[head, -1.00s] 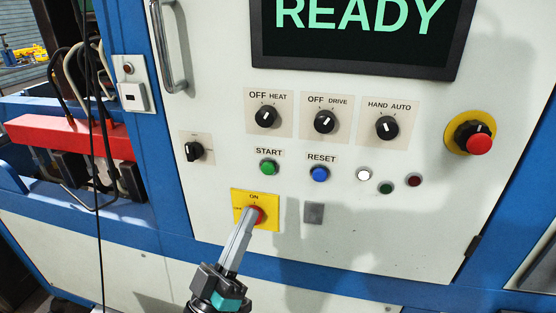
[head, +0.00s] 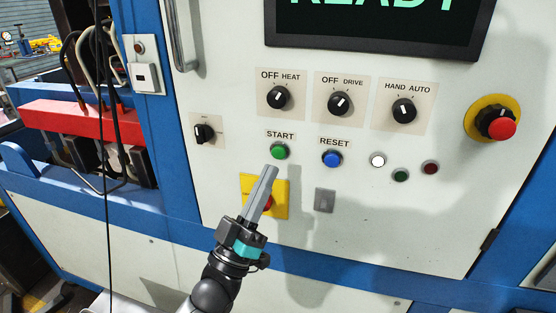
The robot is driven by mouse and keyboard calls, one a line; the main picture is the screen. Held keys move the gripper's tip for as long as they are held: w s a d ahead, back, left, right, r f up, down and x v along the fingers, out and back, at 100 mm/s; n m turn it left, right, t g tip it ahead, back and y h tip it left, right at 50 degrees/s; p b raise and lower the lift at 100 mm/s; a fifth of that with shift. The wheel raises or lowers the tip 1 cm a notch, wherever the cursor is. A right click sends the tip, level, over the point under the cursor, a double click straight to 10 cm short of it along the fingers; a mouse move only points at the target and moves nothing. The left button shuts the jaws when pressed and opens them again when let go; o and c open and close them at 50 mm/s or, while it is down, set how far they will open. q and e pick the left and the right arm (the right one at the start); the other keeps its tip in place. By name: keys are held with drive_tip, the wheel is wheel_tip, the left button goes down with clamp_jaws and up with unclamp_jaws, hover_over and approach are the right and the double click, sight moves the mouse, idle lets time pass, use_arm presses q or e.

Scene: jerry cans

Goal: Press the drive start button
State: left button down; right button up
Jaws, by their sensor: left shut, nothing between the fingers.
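The green start button (head: 279,152) sits on the white panel under the label START. My left gripper (head: 270,172) is shut and empty, with its fingertips just below and left of the green button in the picture. I cannot tell whether they touch the panel. The fingers partly cover the yellow plate (head: 281,200) with its red switch. The DRIVE knob (head: 339,103) is above and right of the button, its pointer tilted to the right. My right gripper is not in view.
A blue RESET button (head: 332,159) is right of the green one. The HEAT knob (head: 278,97) and HAND AUTO knob (head: 404,111) are above. A red emergency stop (head: 501,128) is at the right. A dark screen (head: 375,24) is at the top.

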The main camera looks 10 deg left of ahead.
sight(279, 152)
use_arm(q)
drive_tip(key=w, duration=0.3)
drive_tip(key=shift+b, duration=0.4)
idle(1.1)
idle(0.6)
drive_tip(key=shift+w+d, duration=0.1)
drive_tip(key=shift+w, duration=0.3)
drive_tip(key=shift+w+b, duration=0.35)
drive_tip(key=shift+w, duration=0.05)
idle(0.6)
drive_tip(key=shift+s, duration=0.1)
drive_tip(key=shift+s+p, duration=0.5)
drive_tip(key=shift+s, duration=0.25)
